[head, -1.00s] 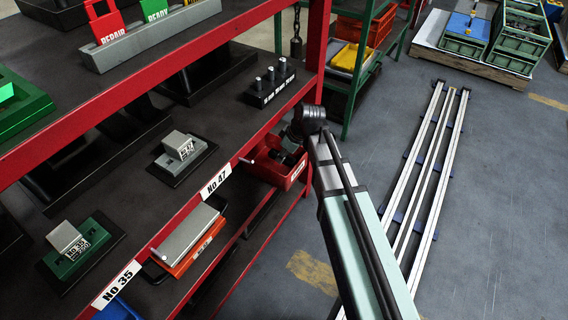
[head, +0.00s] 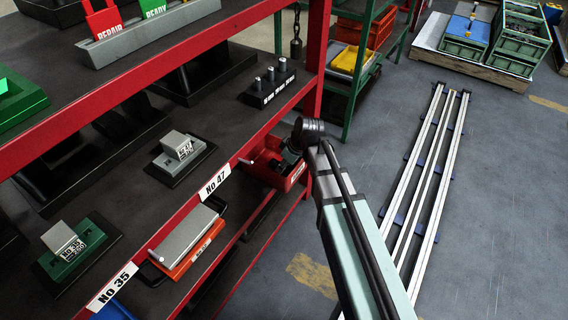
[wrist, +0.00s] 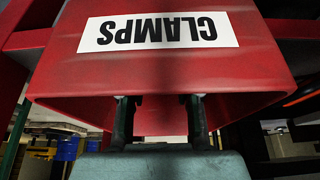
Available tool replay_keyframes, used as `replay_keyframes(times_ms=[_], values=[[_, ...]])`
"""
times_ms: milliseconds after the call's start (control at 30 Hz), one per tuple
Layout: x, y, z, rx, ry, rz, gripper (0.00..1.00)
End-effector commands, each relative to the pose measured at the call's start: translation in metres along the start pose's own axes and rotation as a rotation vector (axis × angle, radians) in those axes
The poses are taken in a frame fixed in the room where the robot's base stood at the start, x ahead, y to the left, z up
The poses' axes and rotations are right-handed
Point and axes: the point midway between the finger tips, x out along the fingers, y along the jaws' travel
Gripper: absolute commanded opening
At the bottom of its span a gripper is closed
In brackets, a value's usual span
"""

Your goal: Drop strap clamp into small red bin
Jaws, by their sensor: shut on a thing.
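The small red bin (head: 290,180) sits at the shelf's front edge, under the upper deck, in the head view. In the wrist view the bin (wrist: 240,70) fills the upper half, with an upside-down white CLAMPS label (wrist: 150,31). My gripper (wrist: 160,108) is at the bin's open side, its two dark fingers apart and reaching past the rim. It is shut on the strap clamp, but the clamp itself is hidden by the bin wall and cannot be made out. In the head view my gripper is dark and partly hidden at the bin.
The red shelf beam with the No 47 label (head: 215,183) runs close to the bin. An orange-based grey block (head: 188,235) lies on the lower shelf to the left. A green rack (head: 361,85) stands behind. Floor to the right holds long rails (head: 425,165).

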Motion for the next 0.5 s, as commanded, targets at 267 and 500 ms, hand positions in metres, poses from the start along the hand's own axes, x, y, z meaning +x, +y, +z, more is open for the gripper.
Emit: replay_keyframes(times_ms=[267, 500], values=[[0.0033, 0.0000, 0.0014, 0.000, 0.000, 0.000, 0.43], [0.0032, 0.0000, 0.0013, 0.000, 0.000, 0.000, 0.58]])
